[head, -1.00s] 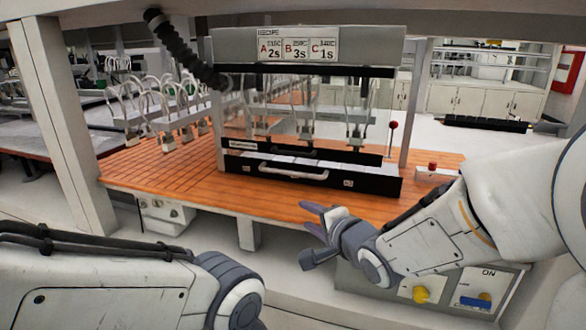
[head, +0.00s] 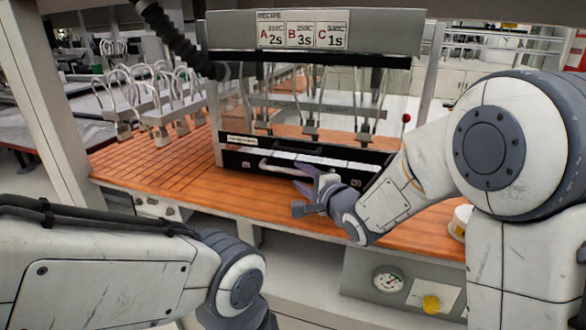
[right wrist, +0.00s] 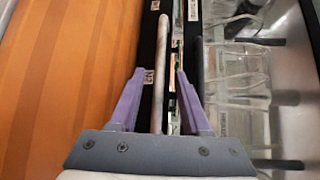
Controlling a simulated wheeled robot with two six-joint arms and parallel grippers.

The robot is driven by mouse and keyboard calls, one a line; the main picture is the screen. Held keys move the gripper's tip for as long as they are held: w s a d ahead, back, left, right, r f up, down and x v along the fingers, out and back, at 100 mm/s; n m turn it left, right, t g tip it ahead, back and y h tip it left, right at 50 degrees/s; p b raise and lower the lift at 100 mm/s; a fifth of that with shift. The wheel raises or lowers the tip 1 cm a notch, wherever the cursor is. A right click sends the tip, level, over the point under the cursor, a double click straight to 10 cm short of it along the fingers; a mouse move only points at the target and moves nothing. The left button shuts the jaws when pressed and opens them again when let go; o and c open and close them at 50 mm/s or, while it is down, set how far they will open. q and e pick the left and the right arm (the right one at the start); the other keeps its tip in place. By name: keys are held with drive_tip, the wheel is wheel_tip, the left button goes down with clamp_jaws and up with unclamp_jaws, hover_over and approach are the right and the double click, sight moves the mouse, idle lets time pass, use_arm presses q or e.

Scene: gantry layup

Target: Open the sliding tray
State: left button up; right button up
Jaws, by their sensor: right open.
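The sliding tray (head: 235,160) is a long drawer with a black front, low in the machine on the orange bench; white pieces show along its top. Its pale bar handle (head: 275,168) runs along the front and is partly hidden by my right gripper. My right gripper (head: 304,178) is open at the right part of the handle. In the right wrist view, the handle (right wrist: 161,50) passes between the two purple fingers of the gripper (right wrist: 160,76), with gaps at both sides. My left arm shows at the lower left, but its gripper fingers are out of sight.
A recipe sign (head: 315,32) tops the machine, with clear panels and hanging clamps below. A red-topped stick (head: 405,120) stands at its right. The orange bench top (head: 150,168) is clear at front left. A gauge panel (head: 375,285) sits below the bench.

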sight(296, 173)
drive_tip(key=shift+p+x, duration=0.35)
drive_tip(key=shift+x, duration=1.6)
drive_tip(key=shift+a, duration=0.1)
clamp_jaws()
